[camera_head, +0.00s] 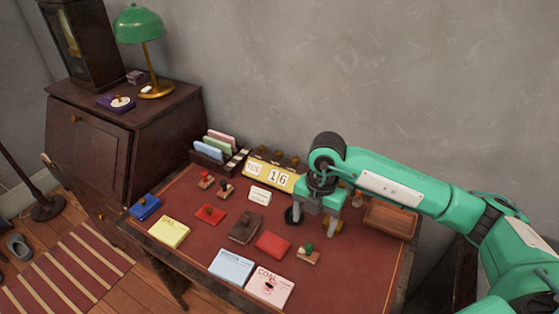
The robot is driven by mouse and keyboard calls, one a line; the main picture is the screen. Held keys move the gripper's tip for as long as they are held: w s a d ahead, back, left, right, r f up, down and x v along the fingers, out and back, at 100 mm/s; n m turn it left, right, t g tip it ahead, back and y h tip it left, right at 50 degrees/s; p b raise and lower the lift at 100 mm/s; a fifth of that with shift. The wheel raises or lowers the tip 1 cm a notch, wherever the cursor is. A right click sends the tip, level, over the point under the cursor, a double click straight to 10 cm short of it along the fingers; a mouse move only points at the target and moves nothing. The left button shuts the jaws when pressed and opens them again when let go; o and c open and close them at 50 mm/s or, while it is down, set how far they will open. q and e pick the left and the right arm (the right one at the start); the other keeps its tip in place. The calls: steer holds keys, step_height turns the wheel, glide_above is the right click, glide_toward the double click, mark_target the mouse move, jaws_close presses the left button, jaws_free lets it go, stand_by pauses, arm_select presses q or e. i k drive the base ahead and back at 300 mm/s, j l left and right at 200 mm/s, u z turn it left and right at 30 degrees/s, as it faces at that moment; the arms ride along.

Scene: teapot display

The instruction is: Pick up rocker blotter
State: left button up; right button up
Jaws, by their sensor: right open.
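A dark brown block with a small knob on top (245,228), which looks like the rocker blotter, lies on the red desk top near its middle. My right gripper (315,222) is open and points down over the desk, to the right of the brown block and apart from it. Nothing shows clearly between its fingers. The gripper and its wrist hide part of the desk behind them. My left gripper is not in view.
A red block (273,245) and a green-knobbed stamp (308,254) lie in front of the gripper. A yellow calendar (270,175) stands behind, left of a wooden tray (389,218). Note pads (231,265) lie along the front edge. Small stamps (225,190) stand at back left.

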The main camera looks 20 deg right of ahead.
mark_target(246, 227)
steer(key=k+j, duration=0.5)
steer(key=k, duration=0.15)
steer(key=k+j, duration=0.5)
steer(key=k, duration=0.2)
